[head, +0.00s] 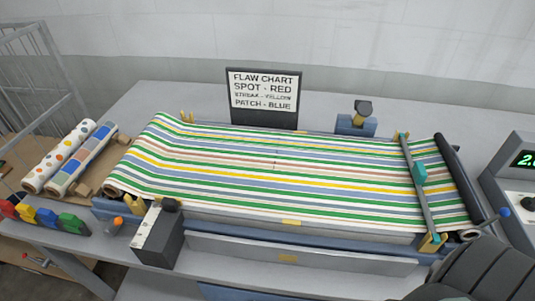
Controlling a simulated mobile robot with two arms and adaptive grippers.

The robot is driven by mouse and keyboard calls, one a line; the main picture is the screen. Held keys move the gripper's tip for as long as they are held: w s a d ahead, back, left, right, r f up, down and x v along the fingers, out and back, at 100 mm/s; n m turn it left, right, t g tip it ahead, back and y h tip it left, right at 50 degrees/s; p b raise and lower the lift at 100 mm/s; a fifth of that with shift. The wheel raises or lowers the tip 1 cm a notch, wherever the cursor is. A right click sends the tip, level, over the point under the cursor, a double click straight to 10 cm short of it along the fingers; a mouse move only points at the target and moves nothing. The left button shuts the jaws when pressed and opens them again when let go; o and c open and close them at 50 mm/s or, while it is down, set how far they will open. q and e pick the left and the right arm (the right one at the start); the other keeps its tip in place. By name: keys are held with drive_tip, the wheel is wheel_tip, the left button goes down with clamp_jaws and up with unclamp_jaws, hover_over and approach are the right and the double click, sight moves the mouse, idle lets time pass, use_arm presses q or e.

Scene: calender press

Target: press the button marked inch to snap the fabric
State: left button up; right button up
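Striped fabric (270,172) lies flat across the press bed, in green, yellow, blue, brown and white. A dark control box (160,238) with a pale top and a black knob (170,204) stands at the front left of the bed. Any marking on it is too small to read, so I cannot tell which control is marked inch. An orange-topped piece (117,221) sits just left of this box. A grey console (517,170) with a green display and a dark knob is cut off at the right edge. Neither gripper's fingers show.
A flaw chart sign (263,97) stands behind the fabric. A bar with a teal slider (419,173) crosses its right end, beside a black roller (458,178). A blue-ball lever (505,212) is at right. Patterned rolls (58,157) and coloured clips (46,217) lie left.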

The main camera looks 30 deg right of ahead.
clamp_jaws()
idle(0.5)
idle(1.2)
